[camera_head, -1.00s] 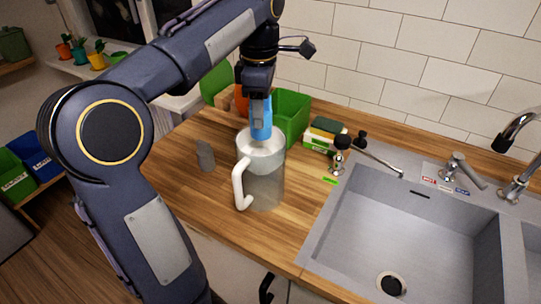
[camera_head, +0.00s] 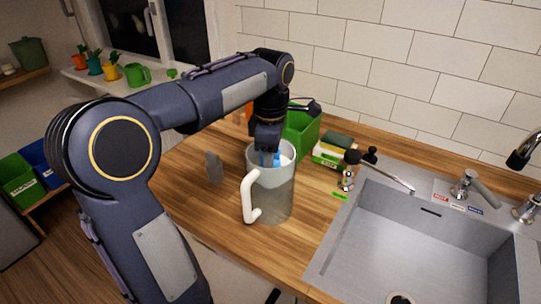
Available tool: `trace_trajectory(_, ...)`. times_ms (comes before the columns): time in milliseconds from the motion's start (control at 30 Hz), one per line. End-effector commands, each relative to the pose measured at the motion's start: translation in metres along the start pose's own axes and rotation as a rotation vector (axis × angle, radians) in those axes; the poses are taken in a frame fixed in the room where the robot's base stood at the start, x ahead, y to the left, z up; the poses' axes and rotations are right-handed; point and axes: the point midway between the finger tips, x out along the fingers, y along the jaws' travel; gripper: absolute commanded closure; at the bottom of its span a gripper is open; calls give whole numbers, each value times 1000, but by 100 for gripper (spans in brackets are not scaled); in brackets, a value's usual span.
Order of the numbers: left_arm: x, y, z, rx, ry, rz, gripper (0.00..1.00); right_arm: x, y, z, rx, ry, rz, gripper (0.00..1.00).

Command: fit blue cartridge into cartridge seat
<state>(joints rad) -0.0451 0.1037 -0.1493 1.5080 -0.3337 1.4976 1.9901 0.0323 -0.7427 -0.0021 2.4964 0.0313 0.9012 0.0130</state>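A clear jug (camera_head: 272,198) with a white handle (camera_head: 248,199) stands upright on the wooden counter. The blue cartridge (camera_head: 276,160) is down inside the jug's open top, and only a small blue part of it shows. A pale insert, which looks like the cartridge seat (camera_head: 287,154), shows at the jug's mouth. The cartridge's lower end and its contact with the seat are hidden. My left gripper (camera_head: 267,150) points down at the jug's mouth and appears shut on the cartridge's top; its fingertips are partly hidden. My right gripper is not in view.
A green bin (camera_head: 301,134) stands close behind the jug. A small grey block (camera_head: 213,167) is to its left. Sponges (camera_head: 335,148) and a bottle brush (camera_head: 349,170) lie to the right, beside the steel sink (camera_head: 330,262). The counter in front of the jug is clear.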

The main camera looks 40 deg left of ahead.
Motion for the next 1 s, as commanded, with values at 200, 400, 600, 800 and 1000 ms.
trace_trajectory(200, 2, 0, 0, 0, 0, -1, 38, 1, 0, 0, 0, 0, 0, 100)
trace_trajectory(400, 2, 0, 0, 0, 0, -1, 35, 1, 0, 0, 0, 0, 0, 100)
trace_trajectory(600, -6, 0, 0, 0, 0, 1, 35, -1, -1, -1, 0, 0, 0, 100)
trace_trajectory(800, -42, 1, 1, 1, -2, 5, 35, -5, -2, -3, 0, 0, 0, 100)
trace_trajectory(1000, -86, 1, 1, 1, -1, 4, 35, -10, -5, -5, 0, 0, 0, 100)
